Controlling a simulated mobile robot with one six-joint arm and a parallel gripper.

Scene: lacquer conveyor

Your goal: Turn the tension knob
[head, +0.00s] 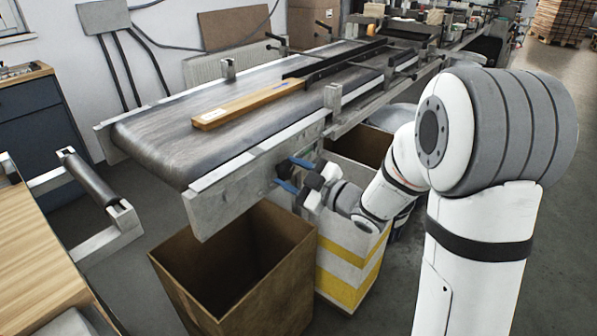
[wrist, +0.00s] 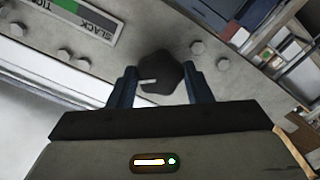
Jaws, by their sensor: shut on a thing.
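The tension knob (wrist: 162,72) is a dark, lobed knob with a short white mark, on the grey side plate of the conveyor. In the wrist view my gripper (wrist: 155,85) has its two blue fingers on either side of the knob, shut on it. A label (wrist: 85,15) beside it on the plate has a green part and the word SLACK; the rest is cut off. In the head view my gripper (head: 288,175) reaches the conveyor's side plate (head: 235,190) near its front end.
The conveyor belt (head: 155,135) carries a long wooden piece (head: 245,103). An open brown box (head: 180,275) stands below the plate, and a white and yellow box (head: 345,270) stands under my forearm. A wooden-topped table (head: 30,245) is at the left. Several bolt heads surround the knob.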

